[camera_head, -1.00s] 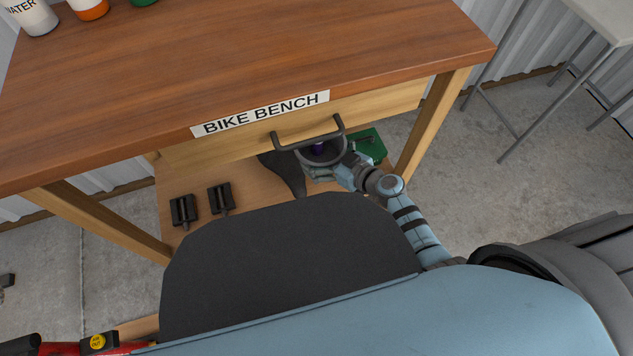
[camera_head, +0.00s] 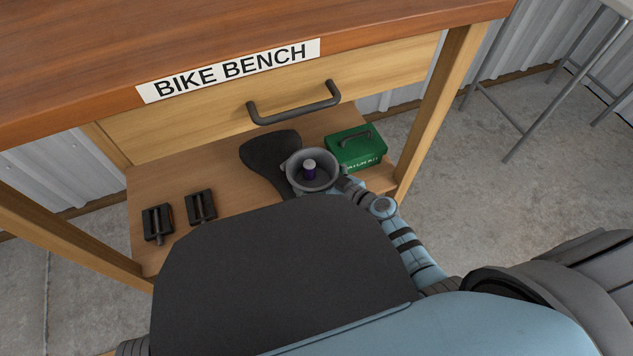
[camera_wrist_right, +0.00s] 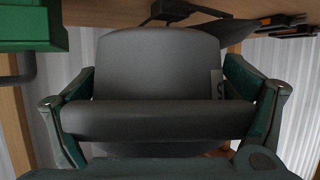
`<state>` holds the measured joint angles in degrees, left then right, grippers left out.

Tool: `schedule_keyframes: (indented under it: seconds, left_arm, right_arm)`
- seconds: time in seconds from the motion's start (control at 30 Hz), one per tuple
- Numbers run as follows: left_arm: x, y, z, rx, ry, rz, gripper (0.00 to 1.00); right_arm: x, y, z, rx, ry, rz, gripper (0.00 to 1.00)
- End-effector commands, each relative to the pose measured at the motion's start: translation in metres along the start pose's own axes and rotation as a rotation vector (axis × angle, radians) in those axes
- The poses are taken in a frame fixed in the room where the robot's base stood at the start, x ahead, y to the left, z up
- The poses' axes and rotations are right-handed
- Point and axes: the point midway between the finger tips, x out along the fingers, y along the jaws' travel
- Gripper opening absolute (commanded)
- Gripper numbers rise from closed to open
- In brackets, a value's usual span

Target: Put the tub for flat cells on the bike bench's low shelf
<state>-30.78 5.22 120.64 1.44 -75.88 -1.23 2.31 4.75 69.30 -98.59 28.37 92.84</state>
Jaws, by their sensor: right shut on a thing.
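My right gripper (camera_head: 338,184) is shut on the tub, at the front of the low shelf (camera_head: 240,219). In the right wrist view the tub (camera_wrist_right: 160,65) sits between the two fingers of the right gripper (camera_wrist_right: 158,100). I cannot tell whether the tub's base touches the shelf. My own dark body hides the front of the shelf. My left gripper is not in view.
A black bike saddle (camera_head: 266,150) lies just left of the tub. A green kit box (camera_head: 345,150) stands behind it to the right. Two black pedals (camera_head: 201,206) are at the shelf's left. The drawer handle (camera_head: 295,112) and bench top (camera_head: 200,45) overhang the shelf.

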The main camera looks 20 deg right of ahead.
Motion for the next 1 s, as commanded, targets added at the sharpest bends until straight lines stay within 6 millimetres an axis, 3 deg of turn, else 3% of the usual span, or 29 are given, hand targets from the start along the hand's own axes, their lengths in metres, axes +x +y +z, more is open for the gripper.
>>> schedule_keyframes:
  seconds: [0.43,0.47,0.5,1.0]
  left_arm:
    - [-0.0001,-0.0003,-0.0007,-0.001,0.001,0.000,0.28]
    - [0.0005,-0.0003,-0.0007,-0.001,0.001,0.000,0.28]
    - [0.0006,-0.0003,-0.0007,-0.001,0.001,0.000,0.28]
    - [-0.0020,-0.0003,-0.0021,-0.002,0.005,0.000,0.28]
  right_arm:
    - [0.0024,-0.0002,0.0045,0.001,0.001,-0.001,0.62]
    - [0.0024,-0.0003,0.0048,0.001,0.001,-0.001,0.95]
    - [0.0023,-0.0002,0.0048,0.001,0.001,-0.001,1.00]
    - [-0.0055,0.0002,-0.0023,-0.001,0.000,0.000,1.00]
